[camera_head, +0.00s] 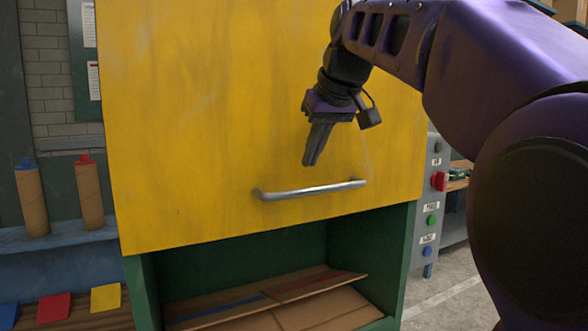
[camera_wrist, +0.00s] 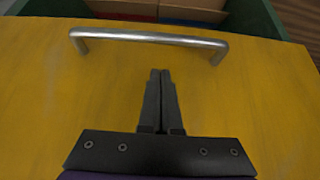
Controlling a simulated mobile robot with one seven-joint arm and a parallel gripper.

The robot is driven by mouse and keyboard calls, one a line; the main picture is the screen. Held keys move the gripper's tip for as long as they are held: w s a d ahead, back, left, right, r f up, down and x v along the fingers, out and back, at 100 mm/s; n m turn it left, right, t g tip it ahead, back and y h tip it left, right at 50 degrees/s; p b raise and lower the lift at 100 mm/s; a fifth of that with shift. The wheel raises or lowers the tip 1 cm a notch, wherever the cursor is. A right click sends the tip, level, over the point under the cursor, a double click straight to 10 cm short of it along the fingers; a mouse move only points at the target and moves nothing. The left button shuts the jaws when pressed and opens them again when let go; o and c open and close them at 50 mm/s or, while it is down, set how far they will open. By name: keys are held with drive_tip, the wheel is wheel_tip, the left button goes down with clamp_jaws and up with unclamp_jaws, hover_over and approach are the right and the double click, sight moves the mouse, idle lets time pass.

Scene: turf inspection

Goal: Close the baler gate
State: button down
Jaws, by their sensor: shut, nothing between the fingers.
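The yellow baler gate (camera_head: 200,110) is a tall panel that stands raised, with the opening of the green baler body (camera_head: 400,270) showing below it. A silver bar handle (camera_head: 310,190) runs across the gate's lower part. My gripper (camera_head: 311,162) is shut and empty in front of the gate, just above the handle and apart from it. In the wrist view the closed fingertips (camera_wrist: 160,74) point toward the handle (camera_wrist: 150,38), with a strip of yellow gate (camera_wrist: 60,110) between them. Flattened cardboard (camera_head: 320,305) lies inside the opening.
A control panel with a red button (camera_head: 439,181), a green button (camera_head: 432,220) and a blue button (camera_head: 428,252) stands at the right. At the left, two cardboard tubes (camera_head: 32,200) stand on a blue shelf (camera_head: 60,238). Coloured pieces, including a yellow one (camera_head: 106,297), lie below.

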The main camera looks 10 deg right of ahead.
drive_tip(key=shift+s+f, duration=0.2)
drive_tip(key=shift+f, duration=0.5)
drive_tip(key=shift+s+f, duration=0.2)
drive_tip(key=shift+f, duration=0.45)
